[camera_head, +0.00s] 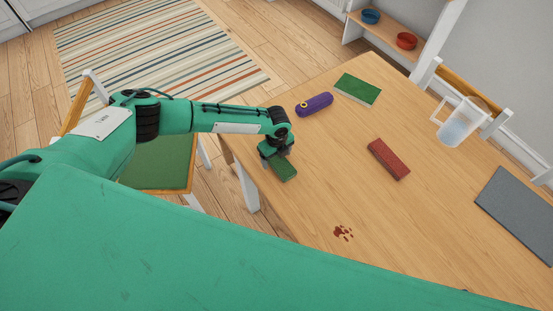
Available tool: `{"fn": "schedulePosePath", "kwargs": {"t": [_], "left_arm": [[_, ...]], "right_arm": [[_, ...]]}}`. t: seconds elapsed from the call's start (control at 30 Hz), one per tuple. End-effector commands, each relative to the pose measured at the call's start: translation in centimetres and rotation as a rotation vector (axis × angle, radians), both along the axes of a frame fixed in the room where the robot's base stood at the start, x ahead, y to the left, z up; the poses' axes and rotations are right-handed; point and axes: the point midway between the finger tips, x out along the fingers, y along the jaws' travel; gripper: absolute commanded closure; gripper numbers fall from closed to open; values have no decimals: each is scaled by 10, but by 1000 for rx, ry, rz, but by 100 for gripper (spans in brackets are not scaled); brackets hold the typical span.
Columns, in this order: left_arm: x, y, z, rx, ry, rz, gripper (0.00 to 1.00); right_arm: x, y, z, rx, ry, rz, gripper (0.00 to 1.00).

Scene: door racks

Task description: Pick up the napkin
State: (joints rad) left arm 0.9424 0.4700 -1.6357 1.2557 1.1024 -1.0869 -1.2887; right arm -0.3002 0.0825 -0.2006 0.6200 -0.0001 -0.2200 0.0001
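A small dark green block-like piece (283,168), which looks like a folded napkin, is at the left edge of the wooden table. My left gripper (277,157) is right at it, pointing down, and covers its far end. The fingertips are hidden behind the gripper body and the green piece, so I cannot tell whether they are closed on it. I also cannot tell whether the piece rests on the tabletop or is slightly raised. My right gripper is not in view.
A green-seated chair (160,169) stands left. The table's middle is mostly clear.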

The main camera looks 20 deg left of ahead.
Motion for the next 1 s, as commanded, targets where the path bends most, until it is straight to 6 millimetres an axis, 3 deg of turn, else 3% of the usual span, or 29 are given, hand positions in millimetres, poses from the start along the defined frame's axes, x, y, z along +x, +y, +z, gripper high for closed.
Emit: {"fn": "schedulePosePath", "kwargs": {"t": [0.03, 0.23, 0.67, 0.87, 1.0], "left_arm": [[0, 0, 0, 0, 0, 0, 30], [0, 0, 0, 0, 0, 0, 69], [1, 0, 6, 0, 0, 1, 70], [1, 0, 28, -2, -2, 0, 70], [1, 1, 58, -2, -4, 0, 70]], "right_arm": [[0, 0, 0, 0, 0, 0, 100], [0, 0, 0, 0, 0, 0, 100], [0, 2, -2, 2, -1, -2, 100], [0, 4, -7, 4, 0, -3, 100], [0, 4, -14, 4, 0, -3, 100]]}}
